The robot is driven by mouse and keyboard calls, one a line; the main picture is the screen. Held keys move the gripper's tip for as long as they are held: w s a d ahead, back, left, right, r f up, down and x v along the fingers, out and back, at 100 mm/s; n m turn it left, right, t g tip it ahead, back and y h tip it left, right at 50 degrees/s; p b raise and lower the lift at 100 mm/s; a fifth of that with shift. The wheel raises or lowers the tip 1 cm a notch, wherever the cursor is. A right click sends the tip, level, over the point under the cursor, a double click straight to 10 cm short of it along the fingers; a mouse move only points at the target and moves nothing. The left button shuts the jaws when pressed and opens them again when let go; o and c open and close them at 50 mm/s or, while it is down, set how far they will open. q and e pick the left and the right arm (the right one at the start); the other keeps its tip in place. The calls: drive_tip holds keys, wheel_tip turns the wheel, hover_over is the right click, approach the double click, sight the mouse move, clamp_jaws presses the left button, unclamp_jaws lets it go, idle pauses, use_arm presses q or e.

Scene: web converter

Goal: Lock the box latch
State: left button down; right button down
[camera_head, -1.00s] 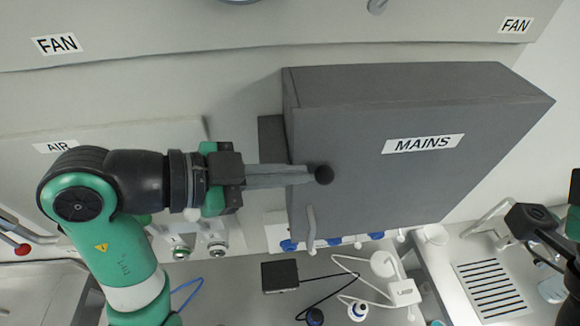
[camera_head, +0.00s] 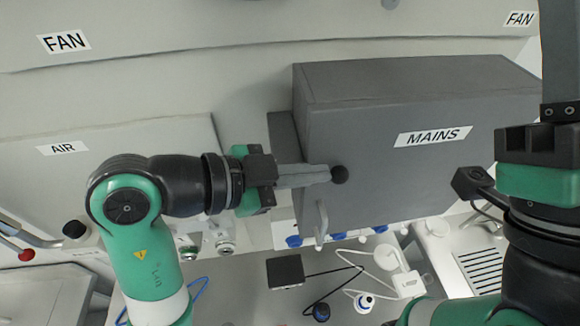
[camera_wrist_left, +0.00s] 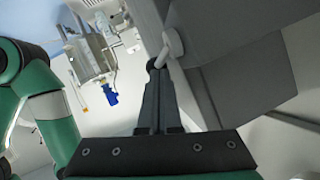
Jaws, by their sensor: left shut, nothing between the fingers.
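The grey box (camera_head: 400,165), labelled MAINS, is mounted on the wall with its front facing me. A grey latch handle (camera_head: 321,222) stands out at its lower left; it also shows in the left wrist view (camera_wrist_left: 172,45).
A wall panel labelled AIR (camera_head: 62,148) is at left, and a FAN panel (camera_head: 64,42) runs above. Below the box lie a black small box (camera_head: 285,271), cables and a white device (camera_head: 400,280). My right arm covers the lower right.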

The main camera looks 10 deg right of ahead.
use_arm(q)
drive_tip(key=shift+r, duration=0.1)
use_arm(e)
drive_tip(key=shift+d+h, duration=0.1)
drive_tip(key=shift+h, duration=0.2)
